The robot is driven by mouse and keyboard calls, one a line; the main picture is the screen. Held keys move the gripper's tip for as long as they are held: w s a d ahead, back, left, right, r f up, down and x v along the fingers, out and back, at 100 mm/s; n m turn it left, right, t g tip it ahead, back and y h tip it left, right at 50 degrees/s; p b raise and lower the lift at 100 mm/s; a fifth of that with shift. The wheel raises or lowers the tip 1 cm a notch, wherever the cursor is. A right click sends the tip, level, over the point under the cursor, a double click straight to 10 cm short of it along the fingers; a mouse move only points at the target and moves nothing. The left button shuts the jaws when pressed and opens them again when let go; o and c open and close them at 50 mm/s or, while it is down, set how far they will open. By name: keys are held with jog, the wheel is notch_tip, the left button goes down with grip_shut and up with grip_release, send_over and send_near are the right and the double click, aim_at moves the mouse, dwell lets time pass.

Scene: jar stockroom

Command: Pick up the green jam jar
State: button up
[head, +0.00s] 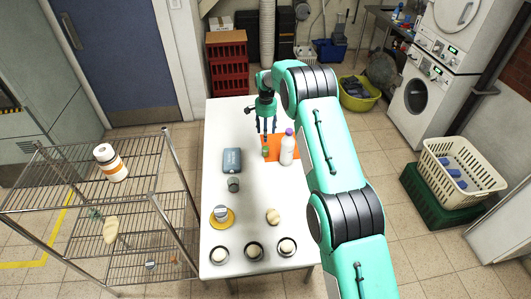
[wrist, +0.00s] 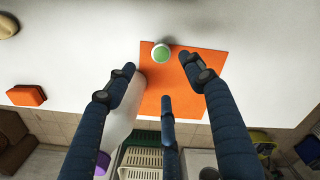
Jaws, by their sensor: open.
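The green jam jar (head: 265,152) is small and stands at the left edge of an orange mat (head: 275,142) on the white table. In the wrist view its green lid (wrist: 161,52) shows from above, at the mat's upper edge. My gripper (head: 265,136) is open and empty, above the table close to the jar. In the wrist view the jar appears just beyond the open fingers (wrist: 157,68), and I see no contact. A white bottle with a purple cap (head: 288,149) stands right of the jar; in the wrist view (wrist: 124,112) it is partly behind the left finger.
A blue-grey box (head: 232,160) and a grey-green jar (head: 233,184) stand left of the mat. A mug on a yellow plate (head: 221,216), a bun (head: 273,216) and several bowls lie toward the near end. An orange block (wrist: 27,95) shows in the wrist view. The table's far end is clear.

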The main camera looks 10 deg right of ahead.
aim_at(265, 148)
jog(key=shift+f, duration=0.1)
jog(key=shift+f+b, duration=0.45)
jog(key=shift+f, duration=3.75)
jog(key=shift+a+f+b, duration=0.15)
jog(key=shift+f+b, duration=0.25)
jog(key=shift+f, duration=2.2)
jog(key=c, duration=1.3)
